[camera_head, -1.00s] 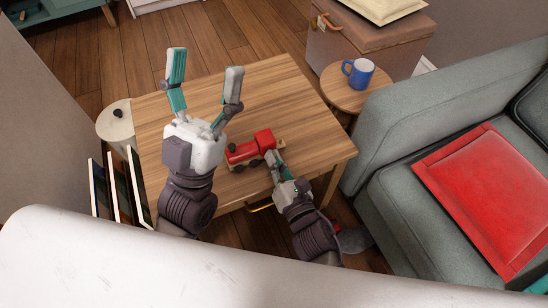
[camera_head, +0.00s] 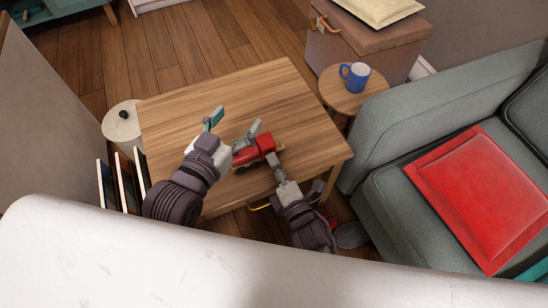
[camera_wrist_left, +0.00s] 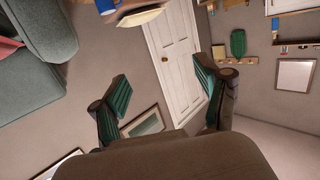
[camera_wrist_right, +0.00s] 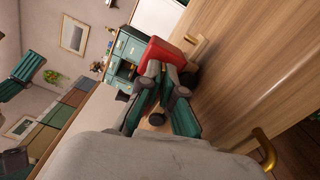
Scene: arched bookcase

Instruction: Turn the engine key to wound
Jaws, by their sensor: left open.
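The red toy engine (camera_head: 252,151) sits on the wooden table, near its front edge. My left gripper (camera_head: 234,121) is open, its two fingers spread beside and partly in front of the engine's left end. Its wrist view shows nothing between the fingers (camera_wrist_left: 161,85). My right gripper (camera_head: 273,163) is at the engine's right end, very near or touching it. In the right wrist view its fingers (camera_wrist_right: 163,78) are close together, just below the red engine body (camera_wrist_right: 166,54). The key is not clearly seen; the right fingers may hide it.
The wooden table (camera_head: 220,88) is clear behind the engine. A brass drawer handle (camera_wrist_right: 264,148) is on its front. A side table (camera_head: 340,93) with a blue mug (camera_head: 355,75) and a grey sofa (camera_head: 415,125) stand at the right. Framed panels (camera_head: 122,182) lean at the left.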

